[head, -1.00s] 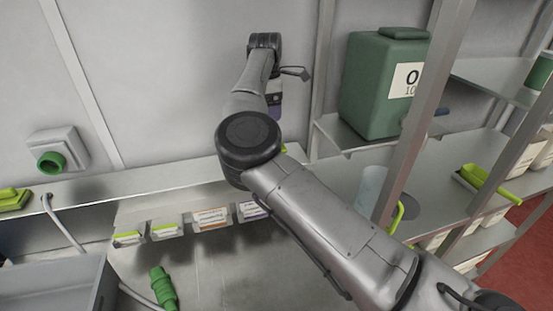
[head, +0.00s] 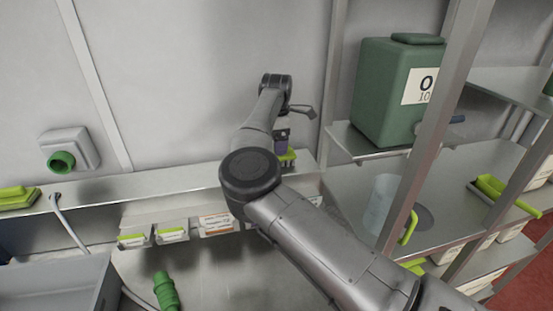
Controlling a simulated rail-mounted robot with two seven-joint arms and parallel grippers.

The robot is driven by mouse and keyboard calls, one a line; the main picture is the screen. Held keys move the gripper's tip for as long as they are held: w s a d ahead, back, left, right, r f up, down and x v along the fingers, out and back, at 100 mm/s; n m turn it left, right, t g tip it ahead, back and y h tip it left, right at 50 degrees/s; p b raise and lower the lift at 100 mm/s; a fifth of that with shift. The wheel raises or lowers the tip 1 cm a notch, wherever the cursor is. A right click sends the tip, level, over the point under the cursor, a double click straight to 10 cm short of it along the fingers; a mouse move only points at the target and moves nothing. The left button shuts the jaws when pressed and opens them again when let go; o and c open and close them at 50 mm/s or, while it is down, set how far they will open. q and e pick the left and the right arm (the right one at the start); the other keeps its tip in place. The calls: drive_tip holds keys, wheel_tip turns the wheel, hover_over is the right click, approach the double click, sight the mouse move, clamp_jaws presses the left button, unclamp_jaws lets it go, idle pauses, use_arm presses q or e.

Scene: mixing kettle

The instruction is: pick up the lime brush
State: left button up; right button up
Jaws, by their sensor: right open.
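A lime object (head: 288,159), likely the lime brush, lies on the narrow steel ledge against the back wall. It is partly hidden by my right arm. My right gripper (head: 283,148) points down just above it, with its jaws open. The fingertips are small and partly hidden, so I cannot tell whether they are around the lime object or only over it. My left gripper is not in view.
Another lime item (head: 492,187) lies on the right shelf, and one (head: 15,198) at the ledge's left end. A green canister (head: 392,95) stands right of my gripper, behind a steel post (head: 432,120). Labelled bins (head: 172,232) hang below the ledge.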

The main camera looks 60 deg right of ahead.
sight(290, 157)
wheel_tip(290, 157, down, 4)
drive_tip(key=shift+f+b, duration=0.2)
drive_tip(key=shift+b, duration=0.2)
drive_tip(key=shift+c, duration=0.2)
drive_tip(key=shift+r, duration=0.1)
drive_tip(key=c, duration=1)
